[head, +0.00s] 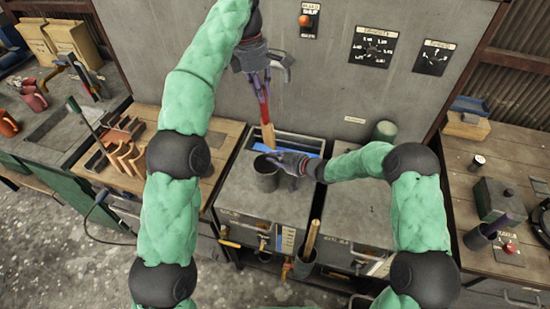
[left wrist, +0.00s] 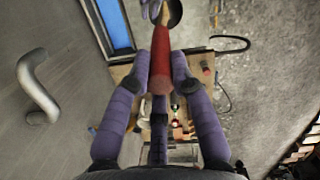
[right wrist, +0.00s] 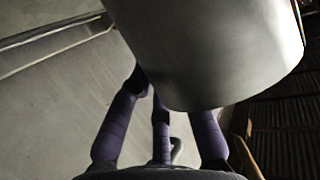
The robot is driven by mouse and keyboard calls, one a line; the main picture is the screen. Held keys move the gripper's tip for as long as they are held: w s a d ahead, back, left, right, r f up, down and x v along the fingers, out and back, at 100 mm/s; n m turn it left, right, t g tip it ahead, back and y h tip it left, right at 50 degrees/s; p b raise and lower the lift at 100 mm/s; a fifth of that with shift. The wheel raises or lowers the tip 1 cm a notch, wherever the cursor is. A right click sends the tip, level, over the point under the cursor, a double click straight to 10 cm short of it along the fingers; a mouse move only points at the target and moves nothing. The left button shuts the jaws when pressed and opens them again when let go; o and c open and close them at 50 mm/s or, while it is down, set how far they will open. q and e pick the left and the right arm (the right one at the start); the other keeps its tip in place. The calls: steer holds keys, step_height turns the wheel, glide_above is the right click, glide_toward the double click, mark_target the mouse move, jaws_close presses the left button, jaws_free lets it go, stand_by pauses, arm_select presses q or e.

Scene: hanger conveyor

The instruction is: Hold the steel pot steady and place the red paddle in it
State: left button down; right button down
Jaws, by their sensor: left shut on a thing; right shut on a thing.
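The red paddle (head: 268,136) hangs upright below my left gripper (head: 264,84), its pale wooden end pointing down. The left fingers are shut on its red handle (left wrist: 160,60), as the left wrist view also shows. The grey steel pot (head: 265,178) stands upright on the counter below, and the paddle's lower end is above it, apart from the rim. My right gripper (head: 290,162) is shut on the pot at its right side. The pot's wall (right wrist: 215,50) fills much of the right wrist view and hides the fingertips there.
A blue-lined slot (head: 298,150) lies behind the pot, against the grey wall panel. A wooden bench with a wooden rack (head: 125,155) stands to the left. A holder with a wooden-handled tool (head: 308,248) hangs at the counter's front. A green box (head: 497,200) sits on the right bench.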

mark_target(262, 125)
arm_select(q)
steer(key=shift+f, duration=6.35)
arm_select(e)
steer(key=shift+s+f, duration=0.15)
arm_select(q)
steer(key=c, duration=1)
jaws_free()
steer(key=r, duration=0.4)
steer(key=a+r, duration=0.1)
steer(key=r, duration=0.7)
steer(key=shift+a, duration=0.4)
steer(key=shift+f, duration=0.1)
arm_select(e)
steer(key=c, duration=1.1)
jaws_free()
